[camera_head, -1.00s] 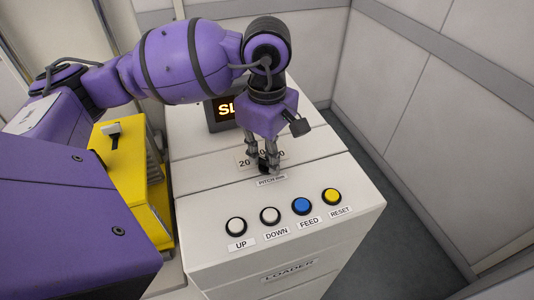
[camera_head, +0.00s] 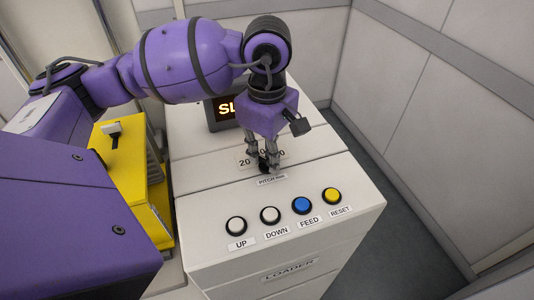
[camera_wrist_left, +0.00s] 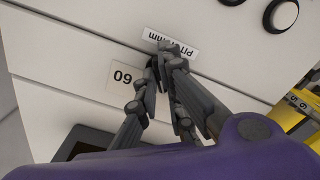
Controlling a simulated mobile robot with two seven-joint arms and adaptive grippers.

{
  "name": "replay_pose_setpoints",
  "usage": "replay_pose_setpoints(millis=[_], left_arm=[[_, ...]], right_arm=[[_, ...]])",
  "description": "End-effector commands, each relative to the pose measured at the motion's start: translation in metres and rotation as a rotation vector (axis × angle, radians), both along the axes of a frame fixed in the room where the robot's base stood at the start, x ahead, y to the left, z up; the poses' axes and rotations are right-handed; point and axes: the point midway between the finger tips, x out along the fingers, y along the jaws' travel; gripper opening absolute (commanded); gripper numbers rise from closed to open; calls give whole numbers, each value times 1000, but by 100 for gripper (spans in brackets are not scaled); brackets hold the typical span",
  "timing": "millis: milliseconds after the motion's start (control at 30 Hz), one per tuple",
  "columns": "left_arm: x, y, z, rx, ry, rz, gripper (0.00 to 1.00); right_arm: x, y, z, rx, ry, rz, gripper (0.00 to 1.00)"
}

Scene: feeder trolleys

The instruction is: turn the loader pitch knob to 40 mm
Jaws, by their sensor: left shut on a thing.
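The loader (camera_head: 210,205) is a white cabinet with a sloped top. Its pitch knob (camera_head: 264,167) is a small dark knob behind the "PITCH mm" label (camera_head: 271,180), mostly hidden by my fingers. The scale plate (camera_head: 244,162) behind it shows "20" on its left; its other numbers are partly covered. My left gripper (camera_head: 262,163) points down and is shut on the knob. In the left wrist view, the fingers (camera_wrist_left: 165,62) meet beside the upside-down pitch label (camera_wrist_left: 171,43), with a "60" mark (camera_wrist_left: 122,75) to their left. The knob's pointer is hidden. My right gripper is not in view.
A row of buttons stands in front of the knob: white UP (camera_head: 236,226), white DOWN (camera_head: 270,215), blue FEED (camera_head: 301,205) and yellow RESET (camera_head: 332,195). A dark display (camera_head: 222,112) stands behind. A yellow unit (camera_head: 125,165) is at left; grey wall panels (camera_head: 430,110) stand right.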

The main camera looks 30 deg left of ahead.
Motion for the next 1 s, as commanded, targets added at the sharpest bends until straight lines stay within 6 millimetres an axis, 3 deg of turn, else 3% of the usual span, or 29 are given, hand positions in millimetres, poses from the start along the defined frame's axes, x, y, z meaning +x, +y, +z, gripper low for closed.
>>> replay_pose_setpoints(millis=[267,300,433,767,1000], left_arm=[[3,1,4,1,-12,3,0],[3,1,4,1,-12,3,9],[2,1,3,0,-10,3,25],[1,0,3,0,-5,1,25],[3,0,38,1,-11,1,25]], right_arm=[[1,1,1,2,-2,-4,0],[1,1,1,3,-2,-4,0],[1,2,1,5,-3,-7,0],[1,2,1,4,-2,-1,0],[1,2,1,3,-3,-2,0]])
